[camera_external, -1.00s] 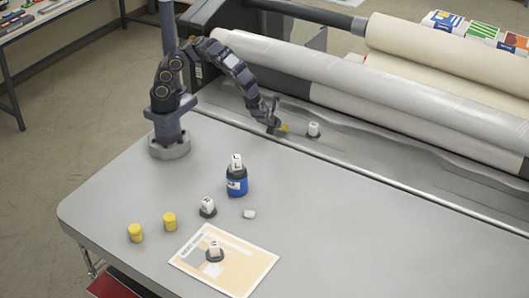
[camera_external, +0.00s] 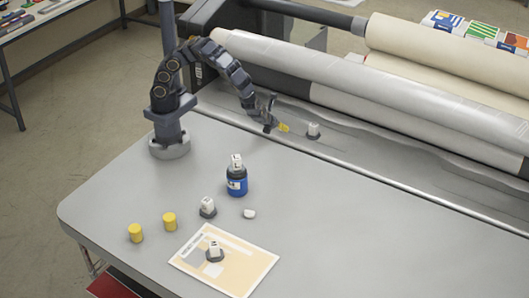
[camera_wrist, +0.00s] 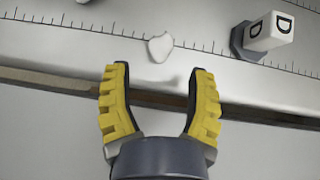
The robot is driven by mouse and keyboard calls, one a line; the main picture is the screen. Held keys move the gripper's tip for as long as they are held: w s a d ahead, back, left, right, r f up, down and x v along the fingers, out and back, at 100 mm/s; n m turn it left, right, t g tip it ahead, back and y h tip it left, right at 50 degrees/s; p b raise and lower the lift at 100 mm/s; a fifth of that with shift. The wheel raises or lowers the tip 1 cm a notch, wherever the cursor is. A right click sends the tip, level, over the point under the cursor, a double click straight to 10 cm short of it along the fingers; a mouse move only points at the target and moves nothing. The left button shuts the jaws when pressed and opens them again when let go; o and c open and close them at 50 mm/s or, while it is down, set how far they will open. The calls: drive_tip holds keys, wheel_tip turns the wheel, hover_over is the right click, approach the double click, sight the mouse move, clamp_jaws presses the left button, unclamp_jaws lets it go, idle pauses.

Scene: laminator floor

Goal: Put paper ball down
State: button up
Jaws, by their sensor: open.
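My gripper (camera_external: 278,127) is at the end of my arm, over the strip beside the laminator rollers. In the wrist view my gripper (camera_wrist: 160,92) has its two yellow-padded fingers wide apart with nothing between them. A small white, irregular lump (camera_wrist: 160,47), which looks like paper, lies beyond the fingertips near the ruler marks, apart from both fingers. I cannot pick this lump out in the external view. Another small white lump (camera_external: 249,214), also paper-like, lies on the grey table right of the blue bottle. I cannot tell which is the task's paper ball.
The blue bottle (camera_external: 237,185), yellow cylinders (camera_external: 169,221) and printed sheet (camera_external: 240,262) are on the table. The right table is clear.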

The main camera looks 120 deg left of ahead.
drive_tip(key=v, duration=0.8)
drive_tip(key=shift+d+r, duration=0.1)
drive_tip(key=shift+r, duration=0.05)
drive_tip(key=s+d+r+n+g, duration=0.1)
drive_tip(key=s+r+n, duration=0.2)
drive_tip(key=r+n, duration=0.3)
drive_tip(key=s+d+r+n, duration=0.2)
drive_tip(key=s+r+n, duration=0.15)
drive_tip(key=r, duration=0.45)
drive_tip(key=s+d+r+n+h, duration=0.3)
drive_tip(key=s+d, duration=0.3)
drive_tip(key=d, duration=0.3)
drive_tip(key=s+d+r+n+h, duration=0.4)
drive_tip(key=s+d+h, duration=0.2)
drive_tip(key=d, duration=0.3)
drive_tip(key=shift+s+r, duration=0.25)
drive_tip(key=shift+s, duration=0.45)
drive_tip(key=shift+n, duration=0.25)
